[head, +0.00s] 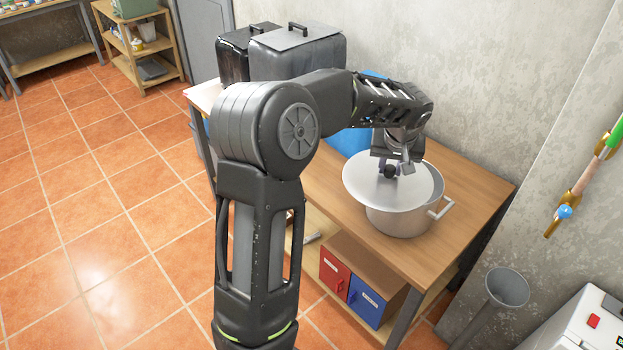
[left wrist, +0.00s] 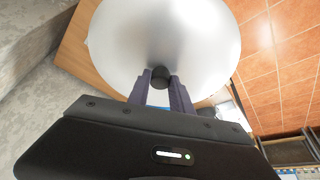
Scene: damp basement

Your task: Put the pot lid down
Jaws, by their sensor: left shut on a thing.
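The pot lid (head: 372,180) is a round, pale metal disc with a dark knob. My left gripper (head: 391,170) is shut on the knob of the lid. The metal pot (head: 400,220) stands on the wooden table (head: 470,187) near its right end, with a handle showing at its right. The lid is over the pot's upper left part, off-centre, and sticks out past the rim; I cannot tell whether it touches the rim. In the left wrist view the lid (left wrist: 165,35) fills the upper middle, its knob between the fingers (left wrist: 160,82), and hides the pot. My right gripper is not in view.
Two lidded bins (head: 297,52) stand at the back left of the table, with a blue object (head: 352,141) beside them. Red (head: 334,272) and blue (head: 368,300) boxes sit on the shelf below. The tabletop left of the pot is partly hidden by my arm.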

